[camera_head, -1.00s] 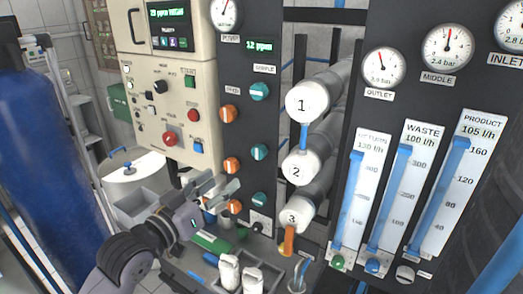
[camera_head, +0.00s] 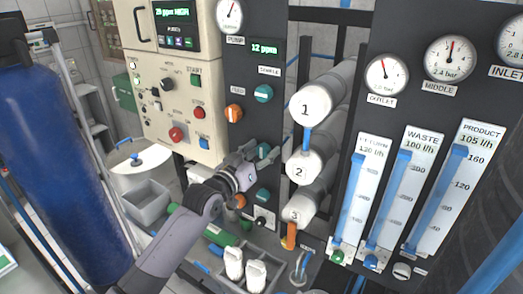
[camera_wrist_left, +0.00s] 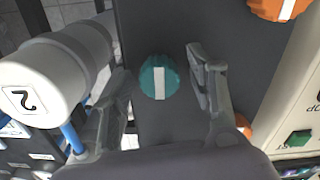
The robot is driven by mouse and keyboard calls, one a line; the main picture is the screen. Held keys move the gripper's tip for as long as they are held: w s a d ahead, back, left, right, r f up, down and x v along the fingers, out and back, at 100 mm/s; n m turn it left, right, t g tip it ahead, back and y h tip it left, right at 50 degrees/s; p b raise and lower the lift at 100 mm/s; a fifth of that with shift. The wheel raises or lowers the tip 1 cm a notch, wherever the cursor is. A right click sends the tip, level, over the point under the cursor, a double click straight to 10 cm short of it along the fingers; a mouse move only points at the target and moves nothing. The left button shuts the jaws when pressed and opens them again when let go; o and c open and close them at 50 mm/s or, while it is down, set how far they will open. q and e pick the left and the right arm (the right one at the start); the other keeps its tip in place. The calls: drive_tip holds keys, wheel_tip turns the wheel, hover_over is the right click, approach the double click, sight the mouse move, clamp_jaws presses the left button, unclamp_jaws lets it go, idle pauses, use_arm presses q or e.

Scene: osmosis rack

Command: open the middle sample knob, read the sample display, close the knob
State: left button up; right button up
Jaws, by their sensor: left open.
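The middle sample knob (camera_head: 263,149) is teal, on the dark panel beside the white cap marked 2; my left gripper partly covers it in the head view. In the left wrist view the knob (camera_wrist_left: 159,78) shows whole, with a white stripe running up and down the picture. My left gripper (camera_head: 257,153) is open in front of the panel. Its fingers (camera_wrist_left: 160,72) stand on both sides of the knob, with visible gaps. The sample display (camera_head: 264,47) is lit green and reads 12 ppm. My right gripper is in neither view.
Another teal knob (camera_head: 264,94) sits above and one (camera_head: 263,195) below. An orange knob (camera_head: 234,113) is to the left. The white cap marked 2 (camera_wrist_left: 40,88) is close beside my gripper. White bottles (camera_head: 234,262) stand below the panel.

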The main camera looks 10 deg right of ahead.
use_arm(q)
drive_tip(key=shift+c, duration=0.6)
drive_tip(key=c, duration=1)
